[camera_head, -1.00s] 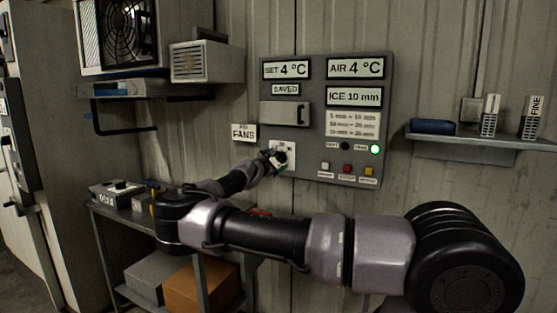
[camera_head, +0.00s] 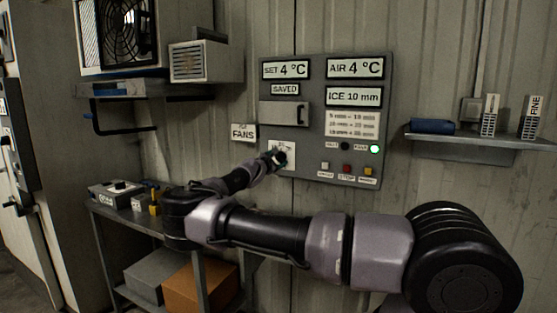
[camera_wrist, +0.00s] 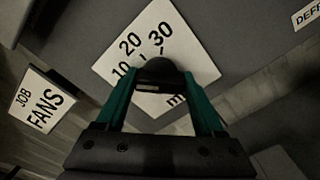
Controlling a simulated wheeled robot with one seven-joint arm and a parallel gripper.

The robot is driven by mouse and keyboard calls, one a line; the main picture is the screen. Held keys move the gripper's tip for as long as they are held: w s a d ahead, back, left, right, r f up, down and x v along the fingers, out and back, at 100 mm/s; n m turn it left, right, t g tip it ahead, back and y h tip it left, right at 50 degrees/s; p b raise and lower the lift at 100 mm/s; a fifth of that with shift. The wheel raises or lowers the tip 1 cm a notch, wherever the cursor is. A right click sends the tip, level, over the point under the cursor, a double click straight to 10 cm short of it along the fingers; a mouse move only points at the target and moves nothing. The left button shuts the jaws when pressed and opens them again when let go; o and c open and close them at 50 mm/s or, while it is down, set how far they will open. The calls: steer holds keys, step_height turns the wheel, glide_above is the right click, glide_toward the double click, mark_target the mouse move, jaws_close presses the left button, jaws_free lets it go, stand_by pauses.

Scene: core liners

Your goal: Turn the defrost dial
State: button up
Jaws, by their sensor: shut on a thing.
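The defrost dial is a dark round knob (camera_wrist: 158,72) on a white plate (camera_wrist: 195,45) marked 10, 20 and 30 in the wrist view. My gripper (camera_wrist: 160,85) has green fingers, one on each side of the knob, and is shut on it. In the head view my gripper (camera_head: 277,158) is at the plate (camera_head: 289,148), low on the left of the grey control panel (camera_head: 312,122), and hides most of the knob. Which number the dial points to cannot be told.
The panel shows AIR 4 °C (camera_head: 355,68) and ICE 10 mm (camera_head: 353,96). A green lamp (camera_head: 374,149) is lit. A FANS sign (camera_head: 243,132) hangs left of the panel. A shelf (camera_head: 480,140) is at right, and a table with a boxed device (camera_head: 117,191) at lower left.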

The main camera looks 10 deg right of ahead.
steer(key=m, duration=0.4)
steer(key=shift+f, duration=0.1)
steer(key=shift+m, duration=2.2)
steer(key=o, duration=1.4)
steer(key=v, duration=1)
steer(key=shift+s+a, duration=0.2)
steer(key=shift+s, duration=0.15)
